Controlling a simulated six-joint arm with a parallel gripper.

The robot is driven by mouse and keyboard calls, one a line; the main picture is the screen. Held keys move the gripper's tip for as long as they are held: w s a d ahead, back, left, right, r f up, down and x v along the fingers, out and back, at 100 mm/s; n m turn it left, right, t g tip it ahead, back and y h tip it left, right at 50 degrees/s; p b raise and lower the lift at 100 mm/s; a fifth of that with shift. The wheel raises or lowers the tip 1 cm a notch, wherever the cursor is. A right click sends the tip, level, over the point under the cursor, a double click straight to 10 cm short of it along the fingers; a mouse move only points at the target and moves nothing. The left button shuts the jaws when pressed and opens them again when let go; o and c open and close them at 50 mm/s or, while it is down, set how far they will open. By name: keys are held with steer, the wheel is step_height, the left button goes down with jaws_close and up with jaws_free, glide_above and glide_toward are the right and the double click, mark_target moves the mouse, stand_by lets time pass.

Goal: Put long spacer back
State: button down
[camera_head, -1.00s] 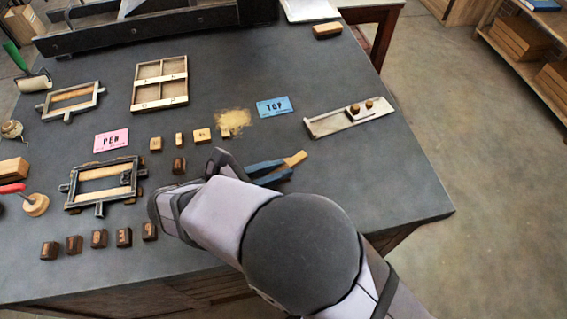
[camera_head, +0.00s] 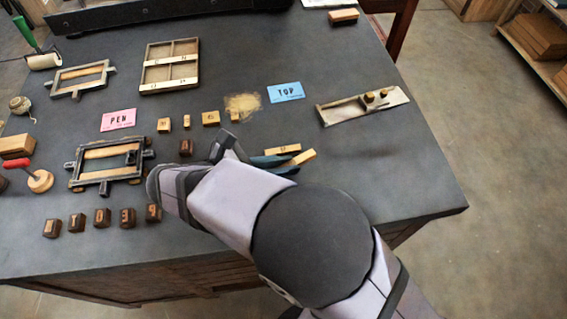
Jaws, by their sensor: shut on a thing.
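A dark frame with light wooden bars and a dark block (camera_head: 72,177) is at the left.
A second frame (camera_head: 52,92) and a divided tray (camera_head: 144,74) are at the back left. Light blocks (camera_head: 210,118) stand in a row near the pink PEN card (camera_head: 118,120). Several dark letter blocks (camera_head: 102,217) line the front edge. The right table area is clear below the plank (camera_head: 330,117).

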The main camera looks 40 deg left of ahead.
steer(key=shift+f+b, duration=2.1)
steer(key=shift+f, duration=0.15)
steer(key=shift+f, duration=0.45)
steer(key=shift+d+f, duration=0.1)
steer(key=shift+f, duration=0.15)
